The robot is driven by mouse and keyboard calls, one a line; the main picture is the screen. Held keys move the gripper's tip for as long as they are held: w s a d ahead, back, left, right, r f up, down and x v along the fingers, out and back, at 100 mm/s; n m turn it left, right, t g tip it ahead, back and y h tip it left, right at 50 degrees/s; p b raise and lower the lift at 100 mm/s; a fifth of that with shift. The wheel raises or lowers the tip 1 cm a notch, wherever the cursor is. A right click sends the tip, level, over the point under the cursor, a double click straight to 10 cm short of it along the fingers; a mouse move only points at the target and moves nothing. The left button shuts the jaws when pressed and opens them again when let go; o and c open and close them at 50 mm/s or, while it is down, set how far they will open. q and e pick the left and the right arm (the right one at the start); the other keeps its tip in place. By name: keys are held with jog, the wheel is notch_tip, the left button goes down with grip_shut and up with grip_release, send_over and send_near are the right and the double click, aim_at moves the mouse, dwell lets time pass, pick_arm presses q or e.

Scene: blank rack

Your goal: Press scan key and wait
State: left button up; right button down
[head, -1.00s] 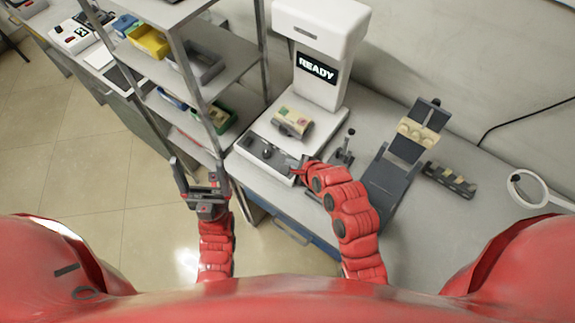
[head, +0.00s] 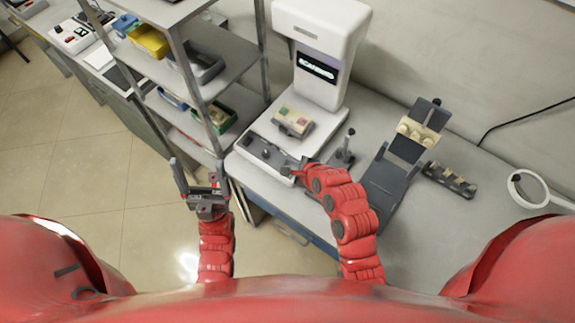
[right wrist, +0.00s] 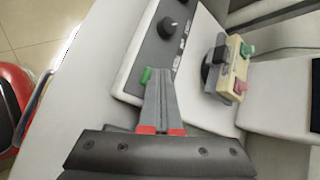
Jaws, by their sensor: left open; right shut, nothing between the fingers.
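The white scanner (head: 318,50) stands on the bench, and its dark screen (head: 316,68) shows small light text that looks like "SCANNING". A beige block with coloured buttons (head: 293,121) sits on the scanner's bed; it also shows in the right wrist view (right wrist: 233,68). The dark key panel (head: 265,155) is at the scanner's front. In the right wrist view a green key (right wrist: 146,75) lies beside the tips of my right gripper (right wrist: 158,78); I cannot tell if they touch. My right gripper (head: 297,170) is shut and empty. My left gripper (head: 199,180) is open and empty, left of the bench.
A metal rack (head: 215,75) with coloured bins stands left of the scanner. A small lever (head: 345,150), a dark stand with a beige part (head: 395,170), a dark strip (head: 449,180) and a magnifier ring (head: 528,188) are to the right. The bench front right is clear.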

jog(key=shift+r+p, duration=0.65)
jog(key=shift+r, duration=0.2)
jog(key=shift+r+p, duration=1.75)
jog(key=shift+r, duration=0.85)
jog(key=shift+s+d+f, duration=0.1)
jog(key=shift+f, duration=0.05)
